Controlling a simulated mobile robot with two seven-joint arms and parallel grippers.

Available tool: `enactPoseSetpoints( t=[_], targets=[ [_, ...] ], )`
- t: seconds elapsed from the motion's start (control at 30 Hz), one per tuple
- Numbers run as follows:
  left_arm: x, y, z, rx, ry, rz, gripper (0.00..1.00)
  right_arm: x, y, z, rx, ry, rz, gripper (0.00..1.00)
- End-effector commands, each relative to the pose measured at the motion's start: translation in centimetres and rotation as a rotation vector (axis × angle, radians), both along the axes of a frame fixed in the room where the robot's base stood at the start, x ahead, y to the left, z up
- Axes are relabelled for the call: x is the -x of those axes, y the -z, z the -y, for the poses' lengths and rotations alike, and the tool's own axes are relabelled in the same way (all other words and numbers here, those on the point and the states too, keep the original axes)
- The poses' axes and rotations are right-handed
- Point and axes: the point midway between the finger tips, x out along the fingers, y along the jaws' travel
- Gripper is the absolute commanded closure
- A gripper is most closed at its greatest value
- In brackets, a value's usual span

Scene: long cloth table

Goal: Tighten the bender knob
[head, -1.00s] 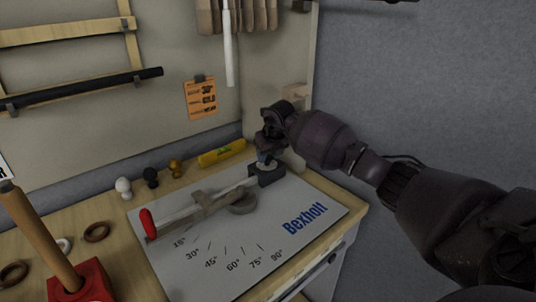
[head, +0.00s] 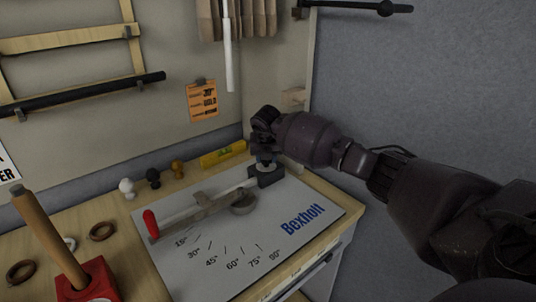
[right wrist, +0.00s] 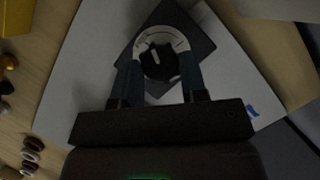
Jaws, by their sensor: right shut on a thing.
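The bender (head: 205,207) lies on a white Bexholt plate (head: 262,243) marked with angles; its lever has a red grip (head: 151,224) at the left end. In the right wrist view the round black bender knob (right wrist: 159,62) sits on a dark square block (right wrist: 195,38). My right gripper (right wrist: 160,75) is shut on the knob, a finger on either side of it. In the head view the right gripper (head: 265,158) points down over the block (head: 266,177), and the knob is mostly hidden there. My left gripper is not in view.
A yellow level (head: 223,154) and small white, black and gold knobs (head: 153,178) lie behind the plate. A red block with a wooden handle (head: 88,281) and brown rings (head: 102,231) are at left. The grey wall (head: 430,90) bounds the right.

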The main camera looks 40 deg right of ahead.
Motion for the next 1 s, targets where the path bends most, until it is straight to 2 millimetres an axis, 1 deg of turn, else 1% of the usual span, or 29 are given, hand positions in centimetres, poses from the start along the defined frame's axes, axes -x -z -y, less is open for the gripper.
enactPoseSetpoints(
  t=[0.03, 0.37, 0.7, 1.0],
  targets=[
    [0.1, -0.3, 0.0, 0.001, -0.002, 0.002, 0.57, -0.1, -0.3, -0.1, 0.0, 0.042, 0.001, 0.84],
    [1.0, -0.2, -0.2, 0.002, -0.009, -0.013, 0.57, -0.3, -0.2, -0.3, 0.001, 0.356, 0.001, 0.84],
    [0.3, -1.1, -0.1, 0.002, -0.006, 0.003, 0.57, -0.5, -0.1, -0.4, 0.001, 0.681, -0.001, 0.84],
    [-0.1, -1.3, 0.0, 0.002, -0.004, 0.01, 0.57, -0.7, 0.0, -0.4, 0.001, 0.955, -0.001, 0.84]
  ],
)
